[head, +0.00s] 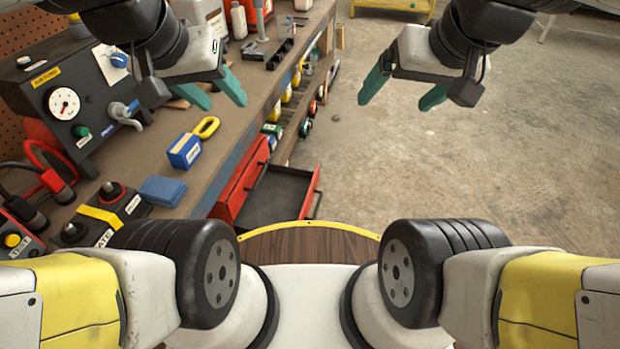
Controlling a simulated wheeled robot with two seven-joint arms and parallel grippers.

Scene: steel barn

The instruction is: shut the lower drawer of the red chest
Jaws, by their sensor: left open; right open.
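The red chest (241,181) is set in the front of the workbench, left of centre in the head view. A drawer (283,187) of it stands pulled out to the right, with a dark, empty-looking inside and a red front. Its near part is hidden behind my own body. I cannot tell from this view which drawer of the chest it is. My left gripper (223,101) is open and empty above the bench top, up and left of the drawer. My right gripper (398,100) is open and empty over the bare floor, up and right of the drawer.
The workbench (225,133) fills the left side. On it stand a gauge panel (65,104), a blue box (185,150), a yellow ring (207,127) and a blue sponge (162,191). Bottles (272,130) line a shelf beyond the chest. The concrete floor (480,170) at right is clear.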

